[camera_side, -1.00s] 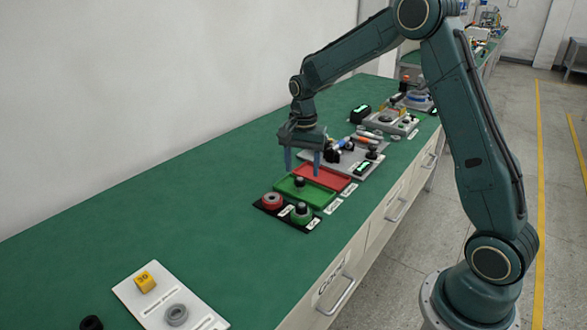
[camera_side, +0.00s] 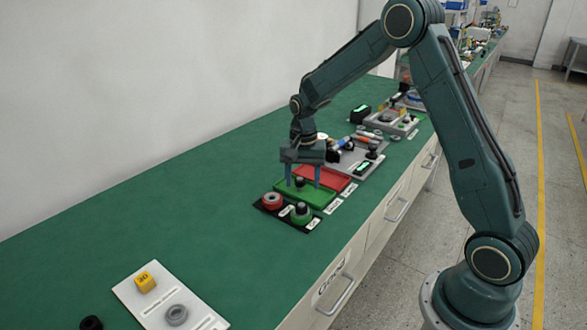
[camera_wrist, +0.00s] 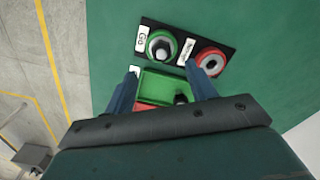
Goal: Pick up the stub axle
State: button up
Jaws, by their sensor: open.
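A small dark upright piece, which looks like the stub axle (camera_side: 299,183), stands in the green tray (camera_side: 316,197). In the wrist view the dark piece (camera_wrist: 181,99) is toward the tray's right end, close to the right finger. My gripper (camera_side: 303,182) is open and points down over the green tray, with its fingers to either side of the piece in the side view. In the wrist view my gripper's fingers (camera_wrist: 160,72) are spread wide with nothing held between them. Whether the fingertips touch the tray cannot be told.
A green ring with a dark centre (camera_side: 302,215) and a red ring (camera_side: 272,201) sit on a black plate in front of the tray. A red tray (camera_side: 325,177) adjoins behind. A white board (camera_side: 150,300) lies at front left. The green bench between is clear.

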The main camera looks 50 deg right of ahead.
aim_at(301, 204)
jog(key=shift+f, duration=1.5)
jog(key=shift+f, duration=0.15)
jog(key=shift+w+d+f, duration=0.1)
jog(key=shift+f, duration=1.15)
jog(key=shift+w+d+f, duration=0.1)
jog(key=shift+f, duration=1.1)
grip_shut()
jog(key=shift+r, duration=0.1)
notch_tip(301, 204, up, 20)
